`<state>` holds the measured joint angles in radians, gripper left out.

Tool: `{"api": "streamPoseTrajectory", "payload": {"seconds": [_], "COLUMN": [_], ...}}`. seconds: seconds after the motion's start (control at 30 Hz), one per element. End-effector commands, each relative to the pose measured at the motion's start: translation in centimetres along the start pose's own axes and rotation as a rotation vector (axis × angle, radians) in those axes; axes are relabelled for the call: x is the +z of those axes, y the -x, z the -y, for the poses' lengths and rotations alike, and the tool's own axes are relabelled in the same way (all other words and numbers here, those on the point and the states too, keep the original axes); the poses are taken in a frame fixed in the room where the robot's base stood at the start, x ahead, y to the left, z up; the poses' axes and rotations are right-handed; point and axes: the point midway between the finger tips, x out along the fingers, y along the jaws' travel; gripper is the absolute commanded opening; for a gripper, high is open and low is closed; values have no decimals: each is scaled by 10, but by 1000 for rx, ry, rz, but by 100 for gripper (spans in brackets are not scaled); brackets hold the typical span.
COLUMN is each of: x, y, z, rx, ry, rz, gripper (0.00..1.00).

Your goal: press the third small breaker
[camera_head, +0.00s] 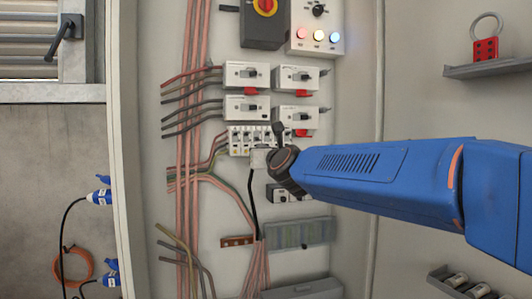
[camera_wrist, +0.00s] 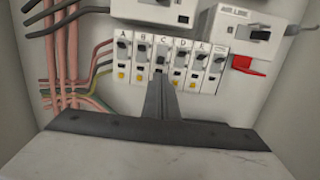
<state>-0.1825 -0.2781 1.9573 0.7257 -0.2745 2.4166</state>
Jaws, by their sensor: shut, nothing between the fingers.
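The row of small breakers (camera_head: 246,139) is on the cabinet's back panel, below the larger switches. In the wrist view the breakers stand side by side, with letters above several of them. The third small breaker (camera_wrist: 162,47), marked C, is a white module with a dark toggle. My gripper (camera_wrist: 161,80) is shut and empty, its fingers pointing at the lower part of breaker C and hiding its bottom. I cannot tell whether the tips touch it. In the head view my arm reaches in from the right and its wrist partly covers the row's right end.
Larger white switches (camera_head: 246,75) with red tabs sit above the row. Pink and dark cables (camera_head: 187,120) run down the left. Coloured lamps (camera_head: 318,34) and a red-yellow rotary knob (camera_head: 265,6) are at the top. A red padlock hasp (camera_head: 485,48) stands on a shelf at right.

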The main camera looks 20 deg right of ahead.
Motion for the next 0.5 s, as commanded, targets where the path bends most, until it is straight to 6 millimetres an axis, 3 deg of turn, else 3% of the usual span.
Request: {"api": "streamPoseTrajectory", "payload": {"seconds": [0.2, 0.5], "x": [0, 0], "y": [-24, -33], "z": [0, 0], "rx": [0, 1], "ry": [0, 0], "rz": [0, 0], "gripper": [0, 0]}}
